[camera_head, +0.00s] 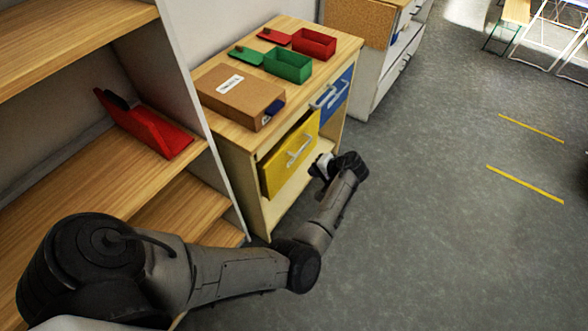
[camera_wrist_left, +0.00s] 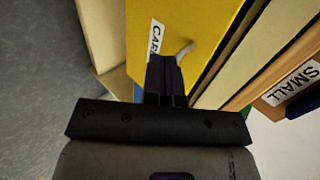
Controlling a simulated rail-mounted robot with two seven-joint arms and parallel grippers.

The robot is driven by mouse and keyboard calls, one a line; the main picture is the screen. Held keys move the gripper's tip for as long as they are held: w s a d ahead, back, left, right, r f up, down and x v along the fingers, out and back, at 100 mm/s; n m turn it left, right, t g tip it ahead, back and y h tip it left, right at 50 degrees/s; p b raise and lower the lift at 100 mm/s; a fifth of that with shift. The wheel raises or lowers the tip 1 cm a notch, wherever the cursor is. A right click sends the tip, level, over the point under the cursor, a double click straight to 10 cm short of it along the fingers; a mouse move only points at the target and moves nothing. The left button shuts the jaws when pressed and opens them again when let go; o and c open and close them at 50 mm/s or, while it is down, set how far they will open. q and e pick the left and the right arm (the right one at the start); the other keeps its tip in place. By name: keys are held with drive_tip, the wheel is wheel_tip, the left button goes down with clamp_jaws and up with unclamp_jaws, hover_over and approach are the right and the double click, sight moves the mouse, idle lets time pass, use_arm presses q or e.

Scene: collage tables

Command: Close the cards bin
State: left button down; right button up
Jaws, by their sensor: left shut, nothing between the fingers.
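The cards bin (camera_head: 274,178) is the yellow bin in the left half of the wooden cabinet's front, with a pale handle (camera_head: 300,151). Its front stands out from the cabinet, leaving a gap behind its upper edge. In the left wrist view the yellow front (camera_wrist_left: 195,22) fills the upper middle, with a white label (camera_wrist_left: 156,38) reading "CAR", the rest hidden by my fingers. My left gripper (camera_head: 322,165) is shut and empty, in front of the bin. In the left wrist view its fingertips (camera_wrist_left: 164,62) are by the handle and label; I cannot tell whether they touch.
A blue bin (camera_head: 336,97) is to the right of the yellow one. On the cabinet top are a cardboard box (camera_head: 235,93), a green box (camera_head: 288,66) and a red box (camera_head: 314,43). A shelf unit (camera_head: 190,85) stands close at left. The floor (camera_head: 430,200) at right is clear.

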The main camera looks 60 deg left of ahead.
use_arm(q)
wheel_tip(320, 180, down, 11)
drive_tip(key=m+y+b, duration=0.2)
drive_tip(key=b, duration=0.8)
drive_tip(key=n+g+y+b, duration=0.1)
drive_tip(key=n+g+y, duration=0.15)
drive_tip(key=y, duration=0.35)
approach(279, 164)
drive_tip(key=shift+m+g, duration=0.25)
drive_tip(key=b+x, duration=0.2)
drive_tip(key=x, duration=0.3)
drive_tip(key=shift+a, duration=0.4)
drive_tip(key=shift+b+x, duration=0.35)
drive_tip(key=shift+x, duration=0.6)
